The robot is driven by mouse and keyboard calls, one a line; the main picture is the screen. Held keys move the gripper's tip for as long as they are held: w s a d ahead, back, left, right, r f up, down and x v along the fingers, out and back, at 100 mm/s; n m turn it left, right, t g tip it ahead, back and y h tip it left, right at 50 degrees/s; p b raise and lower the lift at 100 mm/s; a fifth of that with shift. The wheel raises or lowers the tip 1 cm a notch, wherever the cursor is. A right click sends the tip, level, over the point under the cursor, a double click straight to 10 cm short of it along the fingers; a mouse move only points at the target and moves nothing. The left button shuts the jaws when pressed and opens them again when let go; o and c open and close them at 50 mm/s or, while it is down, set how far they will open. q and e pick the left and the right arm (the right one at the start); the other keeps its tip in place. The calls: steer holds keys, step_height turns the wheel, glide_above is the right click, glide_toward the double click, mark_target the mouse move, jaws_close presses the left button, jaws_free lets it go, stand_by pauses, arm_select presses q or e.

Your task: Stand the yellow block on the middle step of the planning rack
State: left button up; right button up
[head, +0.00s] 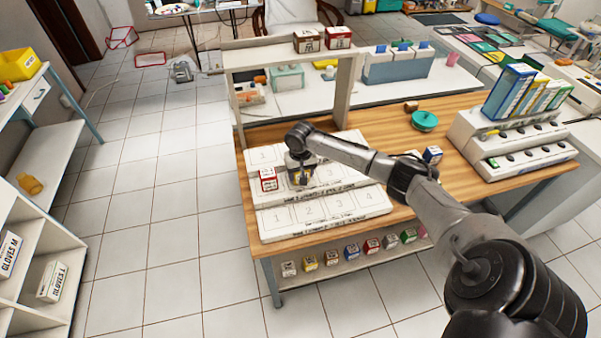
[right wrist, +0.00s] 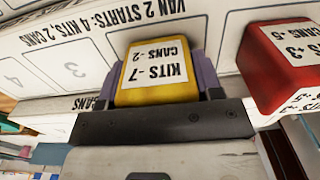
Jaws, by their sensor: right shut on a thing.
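The planning rack (head: 322,230) is a white stepped stand with numbered squares, on the wooden table. My right gripper (head: 301,172) is over its middle step, just right of a red-and-white block (head: 268,180) standing there. In the right wrist view, my right gripper (right wrist: 160,78) is shut on a yellow block (right wrist: 160,85) with a white label reading "KITS -7 CANS -2". The gripper mostly hides this block in the head view. I cannot tell whether its underside touches the step. The red block (right wrist: 280,62) also shows beside it, apart. My left gripper is not in view.
A blue-and-white block (head: 432,155) and a green round lid (head: 424,120) lie right of the rack. A white frame (head: 346,95) stands behind it. Several coloured blocks (head: 351,250) line the shelf below. The bottom step looks empty.

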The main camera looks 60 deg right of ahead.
steer(key=o, duration=1)
steer(key=shift+f, duration=0.15)
steer(key=shift+c, duration=0.2)
